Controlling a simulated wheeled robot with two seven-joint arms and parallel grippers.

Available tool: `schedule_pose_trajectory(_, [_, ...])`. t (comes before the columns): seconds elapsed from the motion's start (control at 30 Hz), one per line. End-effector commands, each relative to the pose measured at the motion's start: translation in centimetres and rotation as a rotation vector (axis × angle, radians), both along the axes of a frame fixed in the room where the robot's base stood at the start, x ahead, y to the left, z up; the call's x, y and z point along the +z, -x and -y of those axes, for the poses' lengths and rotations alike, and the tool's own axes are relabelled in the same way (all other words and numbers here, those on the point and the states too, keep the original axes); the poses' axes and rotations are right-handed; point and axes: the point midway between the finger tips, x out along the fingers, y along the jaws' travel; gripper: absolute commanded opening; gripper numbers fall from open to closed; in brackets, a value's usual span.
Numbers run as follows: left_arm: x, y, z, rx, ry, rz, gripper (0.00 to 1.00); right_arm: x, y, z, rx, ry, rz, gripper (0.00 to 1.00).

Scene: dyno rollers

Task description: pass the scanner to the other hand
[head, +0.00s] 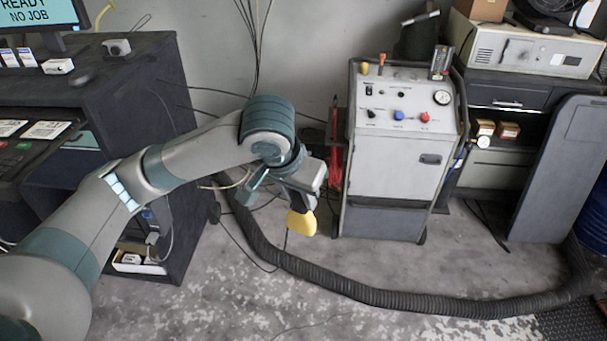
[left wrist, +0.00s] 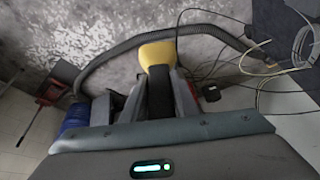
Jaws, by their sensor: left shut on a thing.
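The scanner shows as a yellow rounded head (head: 301,224) at the tip of my left arm in the head view. My left gripper (head: 303,198) is shut on it and points down, above the floor in front of the grey machine cart. In the left wrist view the scanner's yellow end (left wrist: 157,54) sticks out beyond the fingers, with a black part (left wrist: 160,97) between them. The gripper (left wrist: 160,92) covers the rest of the scanner. My right gripper is in neither view.
A grey wheeled cart (head: 395,165) with knobs and a gauge stands at centre right. A thick black hose (head: 370,295) curves over the floor. A dark desk (head: 130,75) with a monitor (head: 40,15) stands at left. A shelf unit (head: 500,95) and leaning panel (head: 555,175) stand at right.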

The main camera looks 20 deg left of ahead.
Motion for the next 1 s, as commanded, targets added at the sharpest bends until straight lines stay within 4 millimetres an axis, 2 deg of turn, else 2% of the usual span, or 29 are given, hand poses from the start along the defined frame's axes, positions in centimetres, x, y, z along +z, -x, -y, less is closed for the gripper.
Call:
schedule_pose_trajectory(0.3, [3.0, 2.2, 6.2, -0.306, 0.002, 0.003, 0.00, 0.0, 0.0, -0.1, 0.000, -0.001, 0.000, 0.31])
schedule_pose_trajectory(0.5, [4.5, 3.4, 9.4, -0.466, 0.001, 0.002, 0.00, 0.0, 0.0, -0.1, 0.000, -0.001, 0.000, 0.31])
schedule_pose_trajectory(0.7, [5.1, 3.9, 10.9, -0.542, 0.000, 0.000, 0.00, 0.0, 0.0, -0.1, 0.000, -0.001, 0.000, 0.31])
schedule_pose_trajectory(1.0, [5.2, 4.0, 11.0, -0.552, 0.001, 0.000, 0.00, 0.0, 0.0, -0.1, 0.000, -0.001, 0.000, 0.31])
